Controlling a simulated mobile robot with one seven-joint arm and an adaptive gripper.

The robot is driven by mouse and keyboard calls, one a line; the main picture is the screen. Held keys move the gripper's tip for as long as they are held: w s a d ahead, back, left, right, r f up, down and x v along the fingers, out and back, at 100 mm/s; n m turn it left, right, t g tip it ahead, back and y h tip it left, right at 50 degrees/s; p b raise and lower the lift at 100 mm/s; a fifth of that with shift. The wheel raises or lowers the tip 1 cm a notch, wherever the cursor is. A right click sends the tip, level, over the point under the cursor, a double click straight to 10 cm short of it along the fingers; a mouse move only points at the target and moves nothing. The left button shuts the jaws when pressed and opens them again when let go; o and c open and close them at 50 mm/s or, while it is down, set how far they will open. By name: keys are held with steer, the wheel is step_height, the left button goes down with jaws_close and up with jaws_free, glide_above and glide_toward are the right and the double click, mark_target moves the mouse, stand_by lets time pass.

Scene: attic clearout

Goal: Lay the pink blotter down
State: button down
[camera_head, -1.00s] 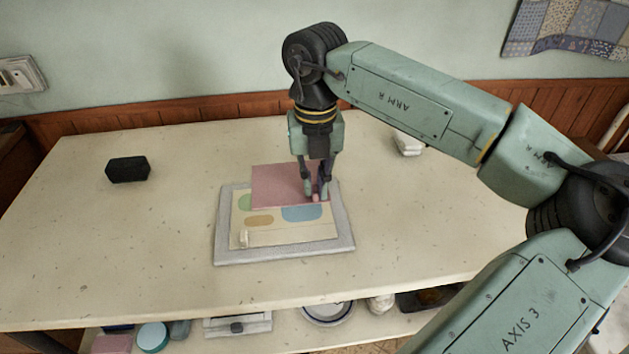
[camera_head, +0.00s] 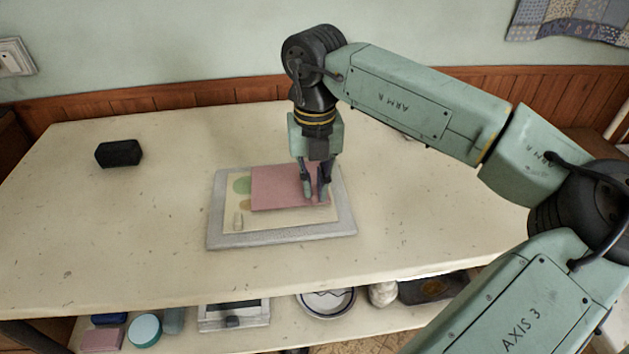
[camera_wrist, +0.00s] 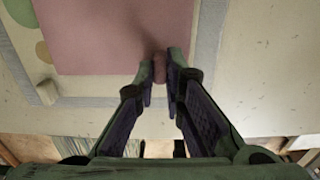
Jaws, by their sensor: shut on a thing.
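The pink blotter (camera_head: 280,188) is a flat pink sheet over the grey-framed board (camera_head: 225,242), whose cream face carries coloured patches. My gripper (camera_head: 317,197) points down at the blotter's front right part. In the wrist view my gripper (camera_wrist: 161,75) is shut on a small pinkish knob (camera_wrist: 160,66) at the edge of the blotter (camera_wrist: 115,35). The blotter hides much of the board's middle and right. I cannot tell whether it touches the board. A small pale block (camera_head: 238,221) sits at the board's front left, left of the blotter.
A black block (camera_head: 119,153) lies on the left of the cream table (camera_head: 110,235). A shelf below the front edge holds a blue-rimmed plate (camera_head: 326,302), a teal round item (camera_head: 145,329) and other things. The tabletop around the board is mostly clear.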

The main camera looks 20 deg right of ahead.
steer(key=shift+f+b, duration=0.3)
steer(key=shift+b, duration=0.1)
stand_by(0.4)
steer(key=c, duration=1.6)
jaws_free()
step_height(320, 180, up, 8)
steer(key=shift+f, duration=0.25)
steer(key=shift+s+f, duration=0.1)
